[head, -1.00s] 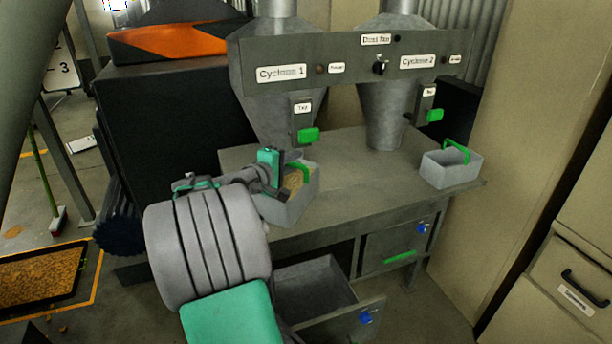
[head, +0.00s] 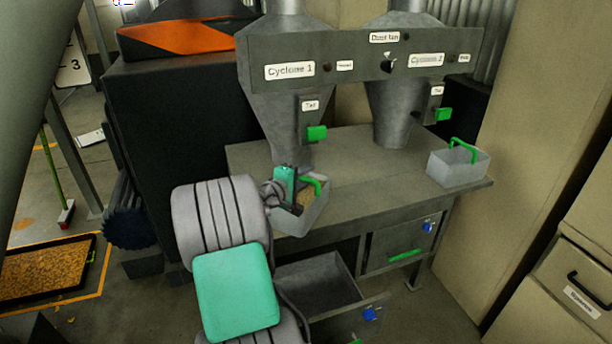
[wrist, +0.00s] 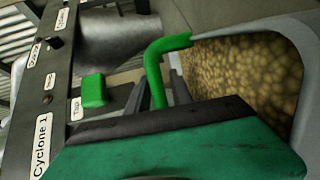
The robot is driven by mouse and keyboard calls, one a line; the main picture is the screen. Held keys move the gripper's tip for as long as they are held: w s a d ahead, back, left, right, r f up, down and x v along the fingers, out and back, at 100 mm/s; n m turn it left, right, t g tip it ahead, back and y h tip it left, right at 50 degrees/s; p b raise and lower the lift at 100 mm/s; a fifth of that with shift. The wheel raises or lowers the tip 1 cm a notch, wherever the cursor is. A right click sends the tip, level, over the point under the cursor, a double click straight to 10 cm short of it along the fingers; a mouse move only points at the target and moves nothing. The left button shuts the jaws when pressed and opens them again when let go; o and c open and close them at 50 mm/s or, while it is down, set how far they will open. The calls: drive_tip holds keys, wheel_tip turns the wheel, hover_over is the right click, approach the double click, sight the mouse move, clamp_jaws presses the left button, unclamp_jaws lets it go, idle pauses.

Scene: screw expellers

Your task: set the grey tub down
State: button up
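The grey tub (head: 298,223) holds brown granular stuff and has a green handle (head: 313,183). It is at the front left edge of the bench (head: 375,185) and looks a little tilted. Whether its base touches the bench cannot be told. My gripper (head: 288,183) is at the tub's handle side, partly hidden by my arm. In the wrist view the green handle (wrist: 154,68) runs down between the dark fingers, which look shut on it. The tub's rim (wrist: 255,18) and brown contents fill the upper right there.
A second grey tub (head: 455,170) with a green handle stands at the bench's right end. Two cyclones (head: 290,120) with a label panel (head: 350,60) rise behind. An open drawer (head: 320,280) juts out below. The bench middle is clear.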

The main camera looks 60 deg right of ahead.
drive_tip(key=shift+o, duration=0.8)
drive_tip(key=shift+r, duration=0.1)
drive_tip(key=b+v, duration=0.1)
drive_tip(key=v, duration=1.1)
drive_tip(key=w+a+f+t+y, duration=0.2)
drive_tip(key=w+a+y, duration=0.15)
drive_tip(key=a, duration=0.35)
drive_tip(key=w+a+f+m+t+y, duration=0.1)
drive_tip(key=w+a+f+t+y, duration=0.2)
drive_tip(key=a, duration=0.5)
drive_tip(key=w+a+f+t+y, duration=0.1)
drive_tip(key=w+a+f+y, duration=0.1)
drive_tip(key=w+a, duration=0.35)
drive_tip(key=s+a+n+y, duration=0.1)
drive_tip(key=s+a+y, duration=0.2)
drive_tip(key=a, duration=1)
drive_tip(key=s+a+f+n+y, duration=0.1)
drive_tip(key=s+a+y, duration=0.3)
drive_tip(key=a, duration=0.9)
drive_tip(key=shift+s+a+f+g, duration=0.15)
drive_tip(key=shift+s+f+g, duration=0.15)
drive_tip(key=shift+s, duration=0.25)
